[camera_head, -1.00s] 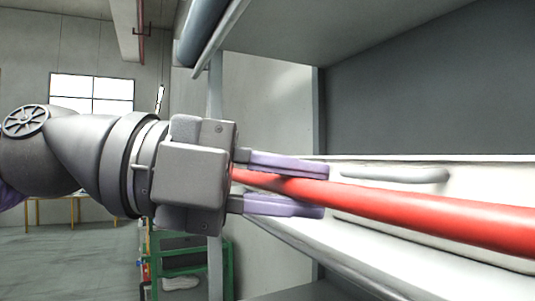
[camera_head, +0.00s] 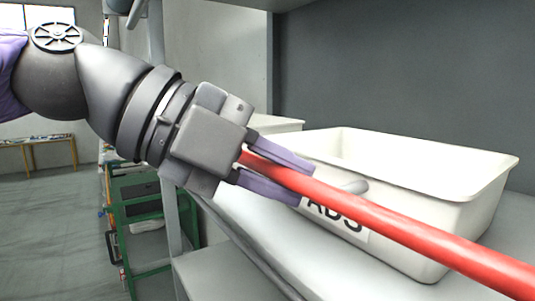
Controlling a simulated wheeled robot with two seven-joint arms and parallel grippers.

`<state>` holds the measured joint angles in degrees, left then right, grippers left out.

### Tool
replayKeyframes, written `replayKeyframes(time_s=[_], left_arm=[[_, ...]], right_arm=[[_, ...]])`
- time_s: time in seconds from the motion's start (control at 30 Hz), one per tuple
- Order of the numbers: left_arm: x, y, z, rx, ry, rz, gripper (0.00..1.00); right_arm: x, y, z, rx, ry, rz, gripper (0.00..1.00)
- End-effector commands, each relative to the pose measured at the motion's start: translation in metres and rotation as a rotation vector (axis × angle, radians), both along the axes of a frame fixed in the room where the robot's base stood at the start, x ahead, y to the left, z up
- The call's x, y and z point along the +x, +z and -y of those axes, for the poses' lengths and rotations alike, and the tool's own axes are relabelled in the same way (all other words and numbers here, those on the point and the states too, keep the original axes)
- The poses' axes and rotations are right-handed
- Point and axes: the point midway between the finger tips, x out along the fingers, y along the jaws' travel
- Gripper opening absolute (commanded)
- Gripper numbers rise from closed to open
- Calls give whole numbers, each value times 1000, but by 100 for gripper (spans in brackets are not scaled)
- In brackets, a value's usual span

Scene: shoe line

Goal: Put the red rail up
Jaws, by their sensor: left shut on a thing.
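The red rail (camera_head: 400,229) is a long red bar that slants from my left gripper down to the lower right, where it leaves the picture. My left gripper (camera_head: 278,177) has purple fingers and is shut on the rail near its left end. The rail is held in front of a white bin and hides part of its label. The rail's far right end is out of view. My right gripper does not show.
The white bin (camera_head: 480,200), with a partly hidden label, stands on a grey shelf (camera_head: 232,206). A lower shelf board (camera_head: 212,272) is below. A green-framed cart (camera_head: 131,205) stands at the left, with a table (camera_head: 40,142) farther back over open floor.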

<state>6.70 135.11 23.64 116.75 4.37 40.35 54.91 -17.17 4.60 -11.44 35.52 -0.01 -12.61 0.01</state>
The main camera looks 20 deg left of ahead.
Motion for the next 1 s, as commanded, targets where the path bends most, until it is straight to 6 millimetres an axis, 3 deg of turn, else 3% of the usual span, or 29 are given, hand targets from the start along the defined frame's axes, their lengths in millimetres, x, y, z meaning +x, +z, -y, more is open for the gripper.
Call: replayKeyframes(time_s=[0.57,0.6,0.77,1.0], left_arm=[[2,-2,2,23,-2,-29,0],[2,-2,2,23,-3,-30,22],[2,-1,2,22,-2,-29,56],[2,-1,2,21,-2,-27,56]], right_arm=[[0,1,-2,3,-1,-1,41],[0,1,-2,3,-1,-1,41],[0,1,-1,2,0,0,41],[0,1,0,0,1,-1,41]])
